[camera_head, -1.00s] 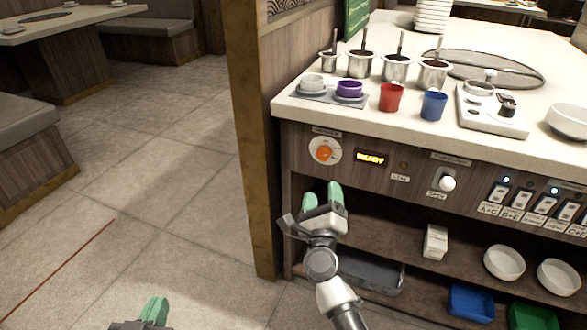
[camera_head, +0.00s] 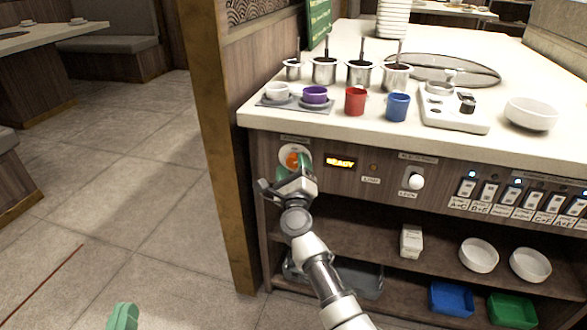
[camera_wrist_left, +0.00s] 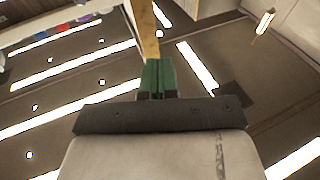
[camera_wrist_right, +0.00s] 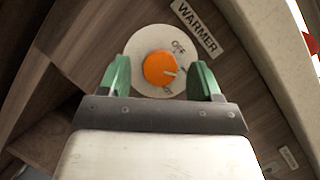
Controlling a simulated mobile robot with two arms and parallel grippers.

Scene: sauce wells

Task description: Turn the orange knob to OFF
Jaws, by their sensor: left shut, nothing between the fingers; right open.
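The orange knob (camera_wrist_right: 160,68) sits on a round white dial under a WARMER label (camera_wrist_right: 196,27) on the counter's front panel. Its pale pointer mark points right, between the OFF mark and the lower mark in the right wrist view. My right gripper (camera_wrist_right: 163,78) is open, with its green fingers on either side of the knob; I cannot tell whether they touch it. In the head view the right gripper (camera_head: 293,167) partly covers the knob (camera_head: 291,158). My left gripper (camera_head: 123,316) is low at the bottom edge, its shut green fingers (camera_wrist_left: 157,77) empty.
A lit READY display (camera_head: 341,162) and a white knob (camera_head: 416,181) are right of the dial. A row of switches (camera_head: 514,194) is further right. The counter edge (camera_head: 400,146) overhangs above; a shelf with white bowls (camera_head: 478,254) lies below. The floor left is clear.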

